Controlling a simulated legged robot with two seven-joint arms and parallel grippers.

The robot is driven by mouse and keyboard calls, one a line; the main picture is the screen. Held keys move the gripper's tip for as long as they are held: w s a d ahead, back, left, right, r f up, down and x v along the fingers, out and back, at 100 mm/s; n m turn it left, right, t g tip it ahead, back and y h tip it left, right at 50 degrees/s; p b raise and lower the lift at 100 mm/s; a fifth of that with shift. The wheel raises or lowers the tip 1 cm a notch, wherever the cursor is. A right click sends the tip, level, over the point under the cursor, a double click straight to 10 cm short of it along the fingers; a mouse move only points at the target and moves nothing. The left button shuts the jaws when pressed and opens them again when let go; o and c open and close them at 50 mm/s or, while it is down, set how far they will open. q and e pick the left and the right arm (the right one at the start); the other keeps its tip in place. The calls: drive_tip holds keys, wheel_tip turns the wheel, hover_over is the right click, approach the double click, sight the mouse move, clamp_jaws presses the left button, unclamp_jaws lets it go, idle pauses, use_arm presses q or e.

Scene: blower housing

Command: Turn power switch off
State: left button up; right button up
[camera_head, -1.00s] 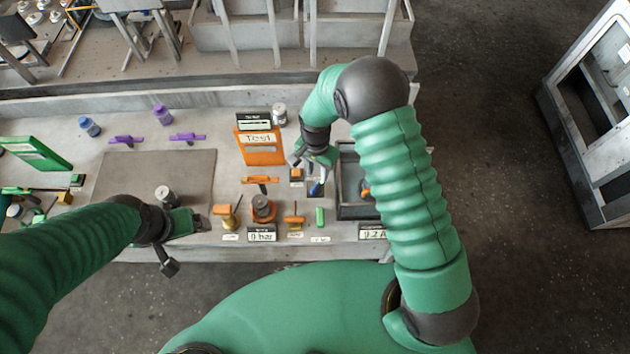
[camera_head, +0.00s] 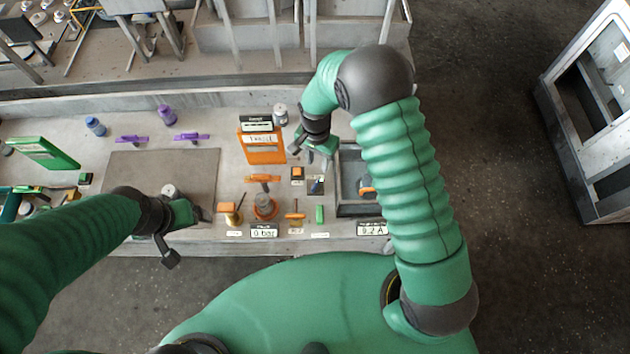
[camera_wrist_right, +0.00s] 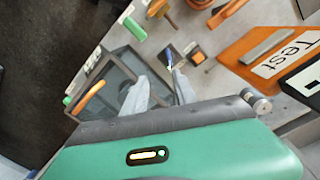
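A small blue toggle switch (camera_head: 317,184) stands on a dark square plate on the bench, left of the grey open box; I cannot read a label marking it as power. It also shows in the right wrist view (camera_wrist_right: 169,56), beyond my fingers. My right gripper (camera_head: 317,156) is just behind the switch in the head view. In the right wrist view its two pale fingers (camera_wrist_right: 160,92) are apart with nothing held. My left gripper (camera_head: 180,234) is over the bench's front edge at the left; whether it is open is unclear.
The grey box (camera_head: 350,208) holds an orange handle. An orange button (camera_head: 297,172) is left of the switch. An orange display panel (camera_head: 262,147) stands behind. Valves and a green part (camera_head: 320,214) line the bench front. A grey mat (camera_head: 125,180) is left.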

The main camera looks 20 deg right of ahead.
wheel_tip(320, 180, up, 17)
drive_tip(key=w+b, duration=0.1)
drive_tip(key=b, duration=0.3)
drive_tip(key=shift+a+f, duration=0.15)
drive_tip(key=shift+w, duration=0.1)
drive_tip(key=b, duration=2.2)
hover_over(315, 184)
wheel_tip(315, 184, down, 19)
drive_tip(key=shift+t, duration=0.3)
wheel_tip(315, 184, down, 16)
drive_tip(key=shift+f+b, duration=0.2)
drive_tip(key=shift+b, duration=0.25)
clamp_jaws()
